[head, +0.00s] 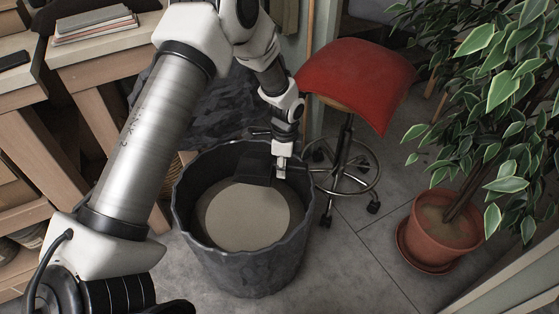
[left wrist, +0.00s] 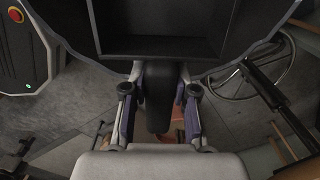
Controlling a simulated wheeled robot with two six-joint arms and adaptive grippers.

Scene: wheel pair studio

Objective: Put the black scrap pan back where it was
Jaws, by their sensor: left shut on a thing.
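My left gripper (head: 281,166) reaches down over the back right rim of a large dark grey bin. It is shut on the handle of the black scrap pan (head: 253,166). The pan is over the bin's opening, inside the rim outline, and looks tilted. In the left wrist view, the pan (left wrist: 152,45) spreads across the top as a dark, open box that looks empty. Its handle (left wrist: 157,104) runs between the two fingers of the left gripper (left wrist: 158,110). My right gripper is not in view.
The grey bin (head: 250,275) holds a pale round surface (head: 248,215). A red-seated stool (head: 355,75) stands behind right, a potted plant (head: 440,240) at right. Wooden shelving (head: 100,100) with papers (head: 95,25) is at left. Floor (head: 355,265) is clear between bin and pot.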

